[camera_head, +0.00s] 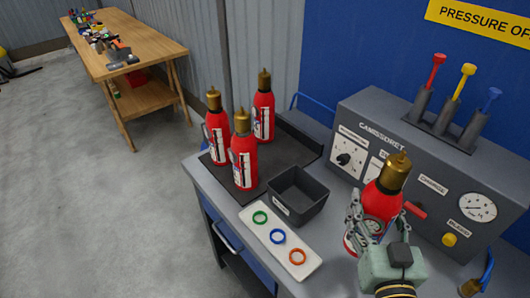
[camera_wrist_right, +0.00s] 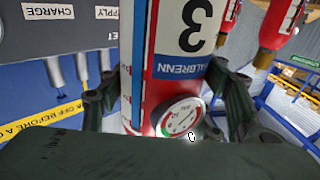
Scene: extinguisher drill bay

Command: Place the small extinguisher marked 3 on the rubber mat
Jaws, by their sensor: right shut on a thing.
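My right gripper (camera_head: 376,222) is shut on a red extinguisher (camera_head: 383,198) with a brass top, in front of the grey control panel. In the right wrist view the gripper's fingers (camera_wrist_right: 165,105) close on both sides of this extinguisher (camera_wrist_right: 178,75), and its label shows a 3 above a round gauge. In the head view I cannot tell whether its base touches the bench. The dark rubber mat (camera_head: 285,157) lies on the bench's left part. Three other red extinguishers stand upright on it: front (camera_head: 243,160), left (camera_head: 217,135) and back (camera_head: 263,112). My left gripper is not in view.
A dark open bin (camera_head: 298,197) stands at the mat's front right. A white tray (camera_head: 255,232) with green, blue and orange rings lies before it. The control panel (camera_head: 410,150) fills the bench's back right. The mat's right side is bare.

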